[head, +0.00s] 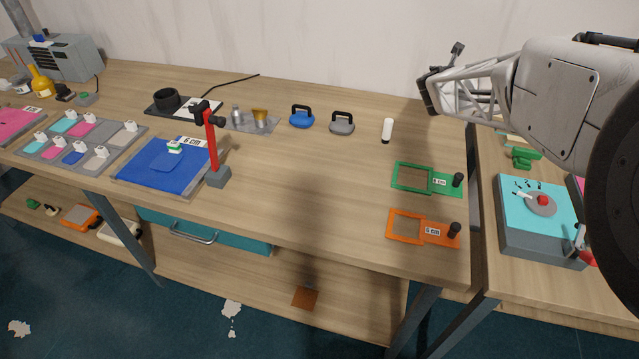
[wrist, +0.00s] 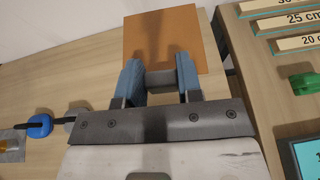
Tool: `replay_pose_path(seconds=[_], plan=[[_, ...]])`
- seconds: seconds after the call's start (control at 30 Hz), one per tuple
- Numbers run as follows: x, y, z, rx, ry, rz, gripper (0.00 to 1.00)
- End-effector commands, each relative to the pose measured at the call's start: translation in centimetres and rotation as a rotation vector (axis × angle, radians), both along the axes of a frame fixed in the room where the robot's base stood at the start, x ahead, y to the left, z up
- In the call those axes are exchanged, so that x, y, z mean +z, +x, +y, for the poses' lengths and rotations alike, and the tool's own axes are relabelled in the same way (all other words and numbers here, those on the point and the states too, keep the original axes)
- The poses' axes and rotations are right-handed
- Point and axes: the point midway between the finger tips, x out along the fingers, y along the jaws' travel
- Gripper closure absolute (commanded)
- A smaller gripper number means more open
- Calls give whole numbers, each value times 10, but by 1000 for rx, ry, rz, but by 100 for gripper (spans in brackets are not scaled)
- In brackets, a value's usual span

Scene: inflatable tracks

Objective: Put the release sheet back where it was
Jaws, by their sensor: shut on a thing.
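My gripper (wrist: 159,78) has its two blue-grey fingers closed on a grey grip block. A flat brown square sheet (wrist: 180,35), which looks like the release sheet, extends beyond the block at the top of the wrist view. Part of the sheet lies in shadow. In the head view my gripper (head: 429,97) is raised at the back right of the long table, near the wall, and the held sheet cannot be made out. Another brown square with a small grey tab (head: 305,297) shows low down, at the lower shelf.
A green frame (head: 411,178) and an orange frame (head: 405,227) lie on the table's right part. A white cylinder (head: 387,130), grey handle (head: 342,125) and blue handle (head: 301,118) stand behind. A red post (head: 212,145) stands by a blue mat (head: 150,175). The table middle is clear.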

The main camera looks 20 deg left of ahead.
Motion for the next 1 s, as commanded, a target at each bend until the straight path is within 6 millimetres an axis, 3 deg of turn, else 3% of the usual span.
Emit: replay_pose_path(seconds=[0.1, 0.57, 1.0], plan=[[-6, -7, 27, -14, -1, 2, 89], [-28, -49, 117, -88, -2, 3, 89], [-52, -110, 190, -164, -2, 4, 89]])
